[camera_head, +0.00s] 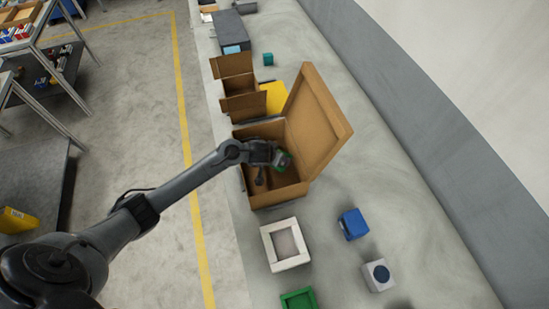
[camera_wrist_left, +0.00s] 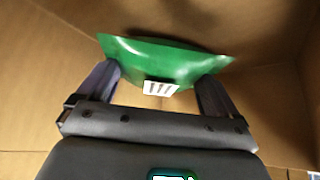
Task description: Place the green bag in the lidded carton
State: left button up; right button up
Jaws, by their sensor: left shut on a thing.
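The green bag (camera_wrist_left: 165,62) is held between the two fingers of my left gripper (camera_wrist_left: 158,85), with a small white label on its near side. In the head view the bag (camera_head: 282,161) shows at the tip of my left gripper (camera_head: 275,158), over the opening of the lidded carton (camera_head: 278,197). The carton is brown with its lid (camera_head: 318,112) standing open on the right. Brown carton walls (camera_wrist_left: 45,60) surround the bag in the left wrist view. I cannot tell whether the bag touches the carton floor. My right gripper is not in view.
A smaller open carton (camera_head: 240,103) and a yellow item (camera_head: 274,97) stand behind. The counter's right side is mostly clear.

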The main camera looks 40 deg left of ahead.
pick_arm(q)
jog(key=shift+f, duration=0.45)
jog(key=shift+f, duration=0.1)
jog(key=shift+f, duration=0.15)
jog(key=o, duration=0.8)
jog(key=shift+r, duration=0.4)
jog(key=p+v, duration=0.4)
jog(key=v, duration=0.7)
jog(key=shift+s+r+p, duration=0.2)
jog(key=shift+r+p, duration=0.1)
jog(key=shift+p, duration=0.1)
